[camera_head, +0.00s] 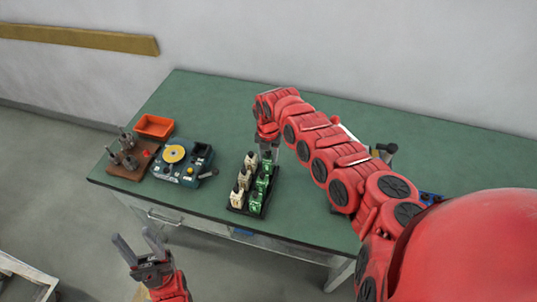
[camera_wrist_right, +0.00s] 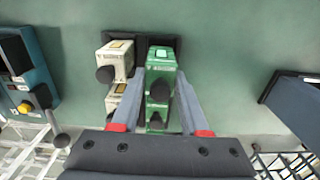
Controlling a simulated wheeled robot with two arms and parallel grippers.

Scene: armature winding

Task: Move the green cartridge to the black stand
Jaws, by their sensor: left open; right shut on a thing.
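Green cartridges (camera_head: 256,201) and cream cartridges (camera_head: 237,198) stand in two rows on a black rack (camera_head: 240,211) on the table. My right gripper (camera_head: 268,150) reaches down at the far end of this rack. In the right wrist view its fingers (camera_wrist_right: 162,75) are shut on the far green cartridge (camera_wrist_right: 160,58), one on each side. Whether that cartridge is seated or slightly lifted I cannot tell. Another green cartridge (camera_wrist_right: 157,112) is nearer the wrist, partly hidden. My left gripper (camera_head: 140,246) is open and empty, in front of the table.
To the left on the green table (camera_head: 215,105) are a blue device with a yellow disc (camera_head: 174,154), an orange bin (camera_head: 153,126) and a brown block with metal posts (camera_head: 130,165). My right arm hides much of the table's right side, where a dark object (camera_head: 386,150) partly shows.

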